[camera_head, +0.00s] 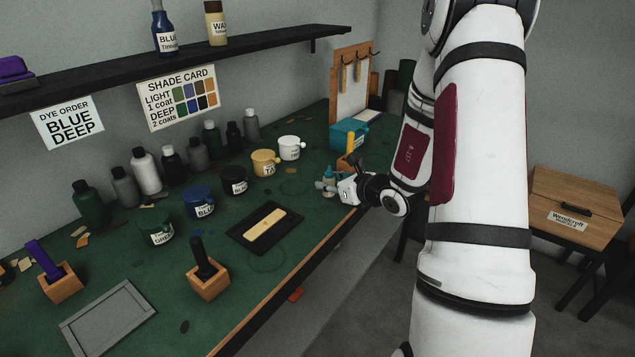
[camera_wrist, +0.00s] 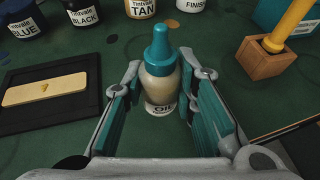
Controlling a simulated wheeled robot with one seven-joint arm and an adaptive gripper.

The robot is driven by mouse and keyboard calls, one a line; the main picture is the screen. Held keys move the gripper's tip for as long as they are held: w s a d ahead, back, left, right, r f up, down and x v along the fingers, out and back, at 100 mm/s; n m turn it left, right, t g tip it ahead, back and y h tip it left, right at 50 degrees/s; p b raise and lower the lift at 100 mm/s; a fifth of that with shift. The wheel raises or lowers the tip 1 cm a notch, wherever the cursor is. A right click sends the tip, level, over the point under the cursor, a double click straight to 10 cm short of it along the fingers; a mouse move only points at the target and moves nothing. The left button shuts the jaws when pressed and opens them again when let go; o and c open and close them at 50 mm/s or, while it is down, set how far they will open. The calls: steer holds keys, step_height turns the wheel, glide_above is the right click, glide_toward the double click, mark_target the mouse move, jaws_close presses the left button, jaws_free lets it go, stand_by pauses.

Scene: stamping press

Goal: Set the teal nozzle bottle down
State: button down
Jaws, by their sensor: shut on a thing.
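The teal nozzle bottle (camera_wrist: 159,75) is pale and see-through with a teal cap and a white label reading OIL. It stands upright between the fingers of my gripper (camera_wrist: 161,88), which is shut on it. In the head view the bottle (camera_head: 328,174) shows small beside my gripper (camera_head: 334,187), near the right front edge of the green bench (camera_head: 215,318). I cannot tell whether its base touches the bench top.
A black tray (camera_head: 241,237) with a tan strip lies to the left. Tint jars such as the yellow one (camera_head: 264,164) stand behind. A wooden block (camera_wrist: 256,61) with a yellow-handled tool is to the right. Bare green bench surrounds the bottle.

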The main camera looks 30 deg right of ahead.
glide_above(318, 192)
steer(key=shift+a+f, duration=0.1)
steer(key=shift+f, duration=0.25)
steer(key=shift+f+p, duration=0.4)
steer(key=shift+f, duration=1.4)
steer(key=shift+f, duration=0.1)
steer(key=c, duration=1.3)
jaws_free()
